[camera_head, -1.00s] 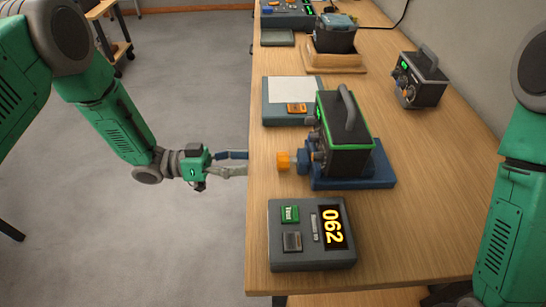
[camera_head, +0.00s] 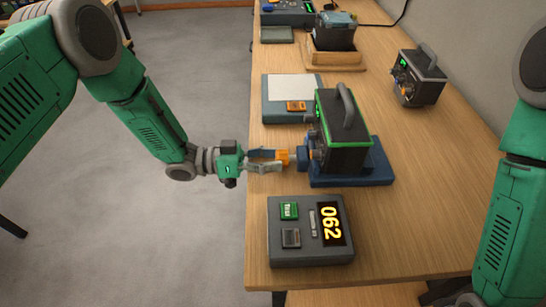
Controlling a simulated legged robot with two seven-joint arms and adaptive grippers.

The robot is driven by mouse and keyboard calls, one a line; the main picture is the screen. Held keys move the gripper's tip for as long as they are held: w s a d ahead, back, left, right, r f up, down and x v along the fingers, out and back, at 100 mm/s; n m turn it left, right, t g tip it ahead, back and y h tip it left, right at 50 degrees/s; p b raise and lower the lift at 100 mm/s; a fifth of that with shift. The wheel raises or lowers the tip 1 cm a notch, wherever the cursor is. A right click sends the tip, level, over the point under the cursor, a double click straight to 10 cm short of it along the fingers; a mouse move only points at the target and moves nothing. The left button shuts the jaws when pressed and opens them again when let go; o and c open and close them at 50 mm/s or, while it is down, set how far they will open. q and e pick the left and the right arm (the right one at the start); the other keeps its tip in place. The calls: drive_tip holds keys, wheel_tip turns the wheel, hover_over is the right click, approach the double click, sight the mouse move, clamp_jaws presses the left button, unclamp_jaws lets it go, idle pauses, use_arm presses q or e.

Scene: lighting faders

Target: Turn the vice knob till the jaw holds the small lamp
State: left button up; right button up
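The orange vice knob (camera_head: 283,156) sticks out to the left of the blue vice (camera_head: 381,175), near the table's left edge. A black box-shaped unit with green edges and a top handle (camera_head: 345,128) stands on the vice's blue base; I cannot tell for sure that it is the small lamp. The jaw is mostly hidden by this unit. My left gripper (camera_head: 276,161) reaches in from the left with its fingers apart and its tips at the knob. I cannot tell whether they touch it. My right arm is at the right edge; its fingers do not show.
A grey box (camera_head: 272,235) with a lit 062 display stands in front of the vice. A flat panel with a white sheet (camera_head: 291,90) lies behind it. Another black unit (camera_head: 418,78) is at the back right. The table's right middle is clear.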

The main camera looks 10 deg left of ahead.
use_arm(q)
drive_tip(key=m+b, duration=0.1)
drive_tip(key=m, duration=0.1)
drive_tip(key=shift+w+f+m, duration=0.1)
drive_tip(key=shift+m, duration=0.3)
drive_tip(key=m+b, duration=0.1)
drive_tip(key=m, duration=0.2)
drive_tip(key=o, duration=0.9)
drive_tip(key=shift+d, duration=0.1)
drive_tip(key=shift+c, duration=0.2)
drive_tip(key=shift+w+d, duration=0.1)
